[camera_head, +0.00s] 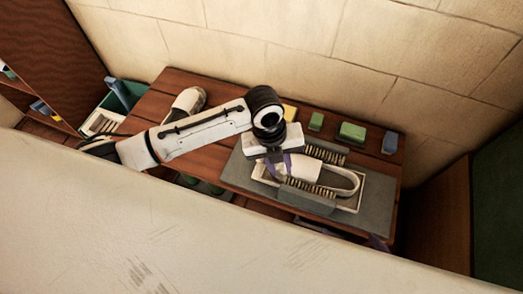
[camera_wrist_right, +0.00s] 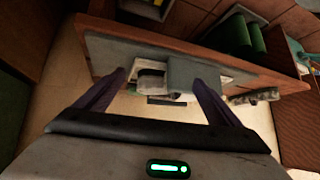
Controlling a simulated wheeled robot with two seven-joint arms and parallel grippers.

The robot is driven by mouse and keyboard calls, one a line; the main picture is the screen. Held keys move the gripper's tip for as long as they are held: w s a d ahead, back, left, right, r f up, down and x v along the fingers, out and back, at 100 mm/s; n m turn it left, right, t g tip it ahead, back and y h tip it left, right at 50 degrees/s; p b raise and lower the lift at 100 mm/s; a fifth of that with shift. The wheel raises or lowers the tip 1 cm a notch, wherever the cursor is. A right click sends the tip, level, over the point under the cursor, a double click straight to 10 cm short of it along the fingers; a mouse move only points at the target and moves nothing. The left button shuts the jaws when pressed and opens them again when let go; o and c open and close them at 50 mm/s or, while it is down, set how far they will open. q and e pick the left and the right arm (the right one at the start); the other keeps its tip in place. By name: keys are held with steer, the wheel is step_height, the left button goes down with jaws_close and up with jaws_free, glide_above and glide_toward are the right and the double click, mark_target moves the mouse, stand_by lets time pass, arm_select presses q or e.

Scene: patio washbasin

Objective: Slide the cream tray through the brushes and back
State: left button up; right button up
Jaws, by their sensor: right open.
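The cream tray (camera_head: 354,203) lies on a grey board (camera_head: 377,190) on the wooden table, carrying a pale shoe-like item with a looped strap (camera_head: 343,174). Brushes stand on both sides of the tray, a far brush (camera_head: 325,153) and a near brush (camera_head: 309,192). My left gripper (camera_head: 272,172) points down at the tray's left end; its arm hides part of it, and I cannot tell whether its fingers are closed. My right gripper (camera_wrist_right: 160,78) is open and empty in the right wrist view, with the board's edge and pale item beyond its fingertips.
A yellow block (camera_head: 289,112), green blocks (camera_head: 351,133) and a blue block (camera_head: 390,142) line the table's back edge near the wall. A shoe (camera_head: 188,101) lies at the table's left. A green crate (camera_head: 122,95) stands further left. A pale surface fills the foreground.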

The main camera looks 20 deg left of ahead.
arm_select(q)
steer(key=w+a+m, duration=0.1)
steer(key=w+a, duration=0.1)
steer(key=w+a+r+m+y, duration=0.1)
steer(key=w+a+m, duration=0.1)
steer(key=w+a+r+m+y, duration=0.1)
steer(key=w+a+m, duration=0.1)
steer(key=a, duration=0.1)
steer(key=shift+w, duration=0.1)
steer(key=shift+w+a+f, duration=0.1)
steer(key=shift+a+f, duration=0.05)
steer(key=shift+f, duration=0.1)
step_height(320, 180, down, 8)
steer(key=shift+f+b, duration=0.2)
steer(key=shift+b, duration=0.95)
steer(key=shift+f, duration=0.65)
arm_select(e)
steer(key=shift+w+f, duration=0.25)
steer(key=shift+f, duration=0.35)
arm_select(q)
jaws_close()
arm_select(e)
steer(key=shift+r, duration=0.1)
